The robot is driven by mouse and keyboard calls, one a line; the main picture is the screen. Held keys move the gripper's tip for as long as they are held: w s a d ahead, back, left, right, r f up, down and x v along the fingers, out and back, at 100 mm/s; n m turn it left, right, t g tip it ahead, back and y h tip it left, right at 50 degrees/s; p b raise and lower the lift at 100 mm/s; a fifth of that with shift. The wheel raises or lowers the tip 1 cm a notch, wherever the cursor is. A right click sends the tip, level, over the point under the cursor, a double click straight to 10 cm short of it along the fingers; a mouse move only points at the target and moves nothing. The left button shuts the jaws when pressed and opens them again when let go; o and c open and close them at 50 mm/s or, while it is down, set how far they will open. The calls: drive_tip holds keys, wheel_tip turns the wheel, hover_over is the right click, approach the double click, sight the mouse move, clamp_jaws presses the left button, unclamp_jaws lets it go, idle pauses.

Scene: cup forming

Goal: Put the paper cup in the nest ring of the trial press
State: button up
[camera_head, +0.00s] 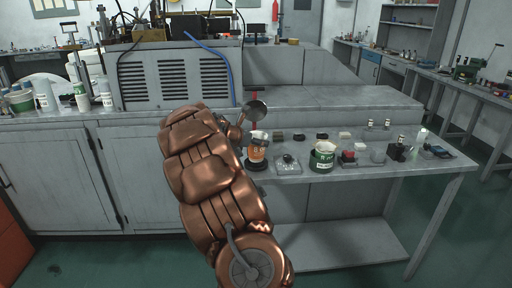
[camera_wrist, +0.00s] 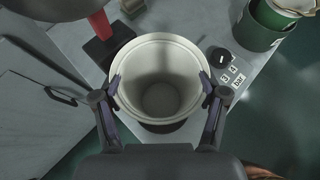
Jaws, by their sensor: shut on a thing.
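The paper cup (camera_wrist: 160,97) is upright between the two fingers of my gripper (camera_wrist: 160,88) in the wrist view, seen from above into its pale inside. The fingers press on opposite sides of its rim. The trial press shows a red post (camera_wrist: 101,24) and dark base (camera_wrist: 110,43) beside the cup in the wrist view. A dark round part (camera_head: 255,164) shows below the cup in the head view. I cannot tell whether the cup touches it; the nest ring is largely hidden.
A dark knob (camera_head: 289,160) on a plate and a green tin (camera_head: 322,158) stand to the right on the grey table (camera_head: 430,175). Several small items lie farther right. A vented cabinet (camera_head: 175,78) is behind.

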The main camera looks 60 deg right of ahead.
drive_tip(key=shift+f, duration=1.3)
drive_tip(key=shift+f, duration=0.2)
drive_tip(key=o, duration=0.8)
drive_tip(key=shift+r, duration=0.25)
drive_tip(key=v, duration=1.2)
drive_tip(key=shift+w, duration=0.1)
